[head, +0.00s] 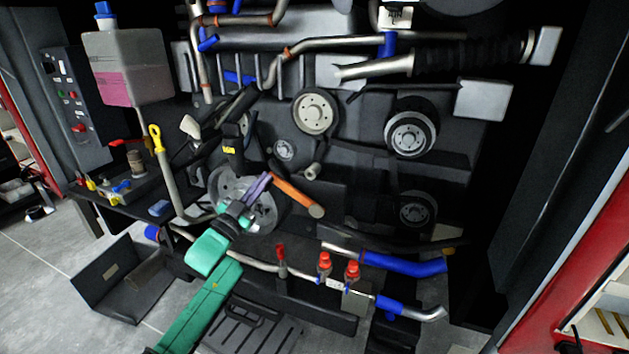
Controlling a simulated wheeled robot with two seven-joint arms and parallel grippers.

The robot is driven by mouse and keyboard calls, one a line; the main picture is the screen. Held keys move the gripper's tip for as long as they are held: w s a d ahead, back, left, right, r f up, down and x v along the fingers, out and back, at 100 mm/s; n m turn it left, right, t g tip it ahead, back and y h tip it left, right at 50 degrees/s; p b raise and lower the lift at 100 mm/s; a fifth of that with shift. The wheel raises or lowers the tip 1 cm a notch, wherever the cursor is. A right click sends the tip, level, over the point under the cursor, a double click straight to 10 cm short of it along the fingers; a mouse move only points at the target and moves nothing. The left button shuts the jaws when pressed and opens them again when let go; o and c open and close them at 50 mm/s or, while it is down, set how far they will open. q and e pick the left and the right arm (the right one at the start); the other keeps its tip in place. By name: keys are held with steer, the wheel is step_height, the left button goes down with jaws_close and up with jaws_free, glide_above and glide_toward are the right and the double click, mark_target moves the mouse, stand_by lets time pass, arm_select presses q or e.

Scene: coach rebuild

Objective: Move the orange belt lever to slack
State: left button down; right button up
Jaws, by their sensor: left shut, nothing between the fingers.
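The orange belt lever (294,193) is a short bar on the engine's front, left of the picture's middle. It slopes down to the right from near the large grey pulley (264,217) to a tan rounded end. My left gripper (258,186) has purple fingers, shut with nothing between them. The fingertips are just left of the lever's upper end, in front of the pulley. Whether they touch the lever I cannot tell. My green left arm reaches up from the bottom. My right gripper is not in view.
More pulleys (315,113) sit above and to the right. Below the lever run pipes with blue hoses (403,265) and red-capped valves (324,261). A pink-filled tank (125,65) and a yellow-handled dipstick (155,138) stand at left. A red-framed side panel (575,250) is at right.

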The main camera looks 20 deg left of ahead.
arm_select(q)
steer(key=shift+a+f+n+y+b, duration=0.3)
steer(key=shift+a+f+n+y, duration=0.2)
steer(key=shift+f+n, duration=0.3)
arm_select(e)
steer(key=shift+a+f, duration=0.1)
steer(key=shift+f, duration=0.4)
arm_select(q)
steer(key=shift+r, duration=0.15)
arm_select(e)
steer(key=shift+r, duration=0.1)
arm_select(q)
step_height(320, 180, up, 4)
steer(key=p, duration=0.4)
steer(key=d+b+v, duration=0.2)
steer(key=b+v, duration=0.1)
steer(key=v, duration=0.7)
steer(key=shift+s+a+t, duration=0.25)
steer(key=shift+a+t, duration=0.05)
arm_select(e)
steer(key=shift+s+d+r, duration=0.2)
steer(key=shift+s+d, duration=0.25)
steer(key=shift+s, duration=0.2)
arm_select(q)
steer(key=shift+a, duration=0.1)
steer(key=shift+f, duration=0.25)
